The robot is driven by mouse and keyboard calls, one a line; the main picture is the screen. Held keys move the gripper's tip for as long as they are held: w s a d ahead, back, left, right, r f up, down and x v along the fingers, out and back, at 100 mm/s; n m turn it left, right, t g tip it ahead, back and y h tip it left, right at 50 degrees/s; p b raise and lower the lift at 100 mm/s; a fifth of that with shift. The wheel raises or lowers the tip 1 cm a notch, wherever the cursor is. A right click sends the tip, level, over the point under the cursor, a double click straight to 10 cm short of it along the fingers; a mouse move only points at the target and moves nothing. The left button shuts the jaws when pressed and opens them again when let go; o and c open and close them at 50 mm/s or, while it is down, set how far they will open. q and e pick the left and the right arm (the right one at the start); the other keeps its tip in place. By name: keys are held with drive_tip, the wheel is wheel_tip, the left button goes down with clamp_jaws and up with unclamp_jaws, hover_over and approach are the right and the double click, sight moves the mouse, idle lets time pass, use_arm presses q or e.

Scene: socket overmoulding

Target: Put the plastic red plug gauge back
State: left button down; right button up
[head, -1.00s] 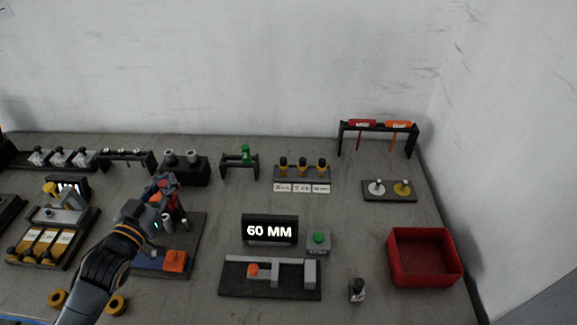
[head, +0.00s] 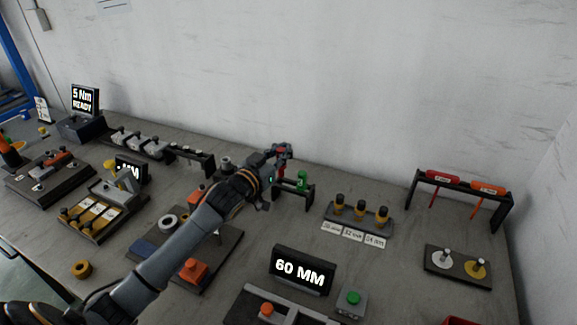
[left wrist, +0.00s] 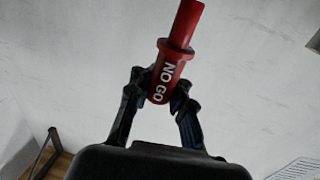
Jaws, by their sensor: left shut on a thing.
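My left gripper (head: 281,152) is shut on the red plug gauge (left wrist: 168,80), which has "NO GO" in white on its thick end. In the left wrist view the gauge stands out tilted between the fingertips (left wrist: 160,92). In the head view only a bit of red shows at the fingers. The gripper is above and just left of a small dark stand (head: 312,191) that holds a green gauge (head: 302,180). The arm and gripper hide the stand's left part. My right gripper is not in view.
Dark blocks with grey pins (head: 226,161) stand left of the stand. A holder with several yellow-black pieces (head: 361,210) is to its right. A black rack with red and orange handled tools (head: 461,184) stands further right. The "60 MM" display (head: 302,270) is in front.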

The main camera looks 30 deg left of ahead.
use_arm(q)
drive_tip(key=w+f, duration=0.3)
drive_tip(key=f, duration=0.4)
drive_tip(key=shift+w+a+f, duration=0.2)
drive_tip(key=shift+a+f, duration=0.05)
drive_tip(key=shift+a, duration=0.05)
drive_tip(key=shift+f, duration=0.65)
drive_tip(key=c, duration=1.5)
unclamp_jaws()
